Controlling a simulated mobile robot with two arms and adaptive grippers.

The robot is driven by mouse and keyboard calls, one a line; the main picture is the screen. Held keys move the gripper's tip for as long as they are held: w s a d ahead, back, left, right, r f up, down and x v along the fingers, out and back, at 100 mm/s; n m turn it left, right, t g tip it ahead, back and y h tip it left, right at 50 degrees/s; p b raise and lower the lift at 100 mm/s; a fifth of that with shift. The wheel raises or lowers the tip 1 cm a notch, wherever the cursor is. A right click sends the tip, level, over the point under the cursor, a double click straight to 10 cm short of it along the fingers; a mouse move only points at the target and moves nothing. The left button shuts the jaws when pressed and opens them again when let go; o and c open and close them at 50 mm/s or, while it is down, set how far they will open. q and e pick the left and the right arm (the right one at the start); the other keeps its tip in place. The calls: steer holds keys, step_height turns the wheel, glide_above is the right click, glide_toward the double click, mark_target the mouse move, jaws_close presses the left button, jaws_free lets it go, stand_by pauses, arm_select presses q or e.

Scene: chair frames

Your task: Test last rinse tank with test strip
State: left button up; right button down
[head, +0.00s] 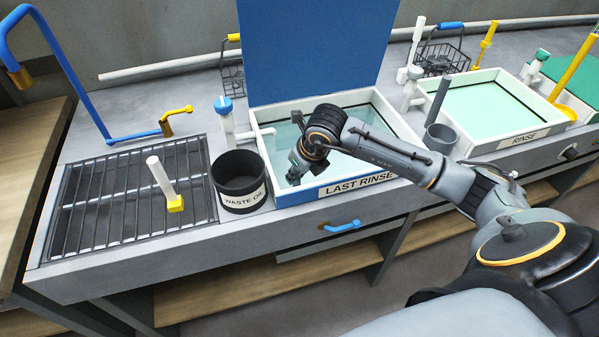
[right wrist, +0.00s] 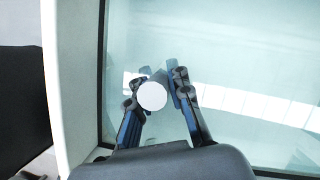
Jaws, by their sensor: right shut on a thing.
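The last rinse tank (head: 262,140) is a white-rimmed basin of pale clear liquid with a blue front labelled LAST RINSE. Its raised blue lid (head: 315,50) stands behind it. My right gripper (head: 294,174) is over the tank's front left part, pointing down. In the right wrist view my right gripper (right wrist: 160,72) is shut on a white round-ended thing (right wrist: 152,96), seen end-on above the liquid. I cannot tell whether this is the test strip, or whether its lower end touches the liquid. My left gripper is not in view.
A black WASTE OIL bucket (head: 240,195) stands just left of the tank. A drain grate (head: 95,215) with a white-handled yellow tool (head: 163,183) lies further left. A grey cup (head: 440,137) stands between the tank and the RINSE tank (head: 520,137).

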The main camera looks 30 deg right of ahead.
stand_by(0.4)
steer(key=shift+s+d, duration=0.1)
steer(key=shift+d, duration=0.3)
step_height(320, 180, up, 20)
steer(key=p, duration=1.1)
steer(key=shift+r+p, duration=0.25)
steer(key=shift+p, duration=0.1)
stand_by(1.2)
